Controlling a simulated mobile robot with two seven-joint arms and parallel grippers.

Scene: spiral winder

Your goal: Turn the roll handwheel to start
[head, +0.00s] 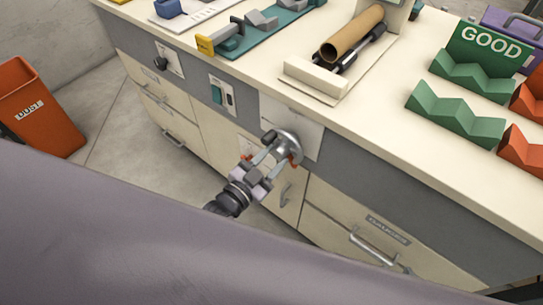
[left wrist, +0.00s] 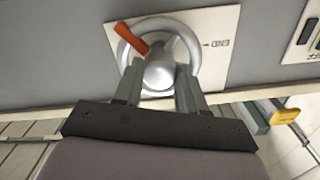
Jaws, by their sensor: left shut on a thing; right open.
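The roll handwheel (head: 290,141) is a silver wheel on a pale plate on the grey front panel of the bench. In the left wrist view the wheel (left wrist: 190,38) has a round hub (left wrist: 160,72) and an orange handle (left wrist: 129,37) at upper left. An upside-down "END" mark (left wrist: 216,44) is on the plate beside it. My left gripper (head: 274,150) is at the wheel, its two fingers (left wrist: 159,78) on either side of the hub, shut on it. The gripper partly hides the wheel in the head view. My right gripper is not in view.
A cardboard tube (head: 352,34) lies in a cradle on the bench top above the wheel. A switch box (head: 221,94) and a black knob (head: 168,58) are left on the panel. Drawer handles (head: 379,251) stick out below. An orange dust bin (head: 38,108) stands on the floor at left.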

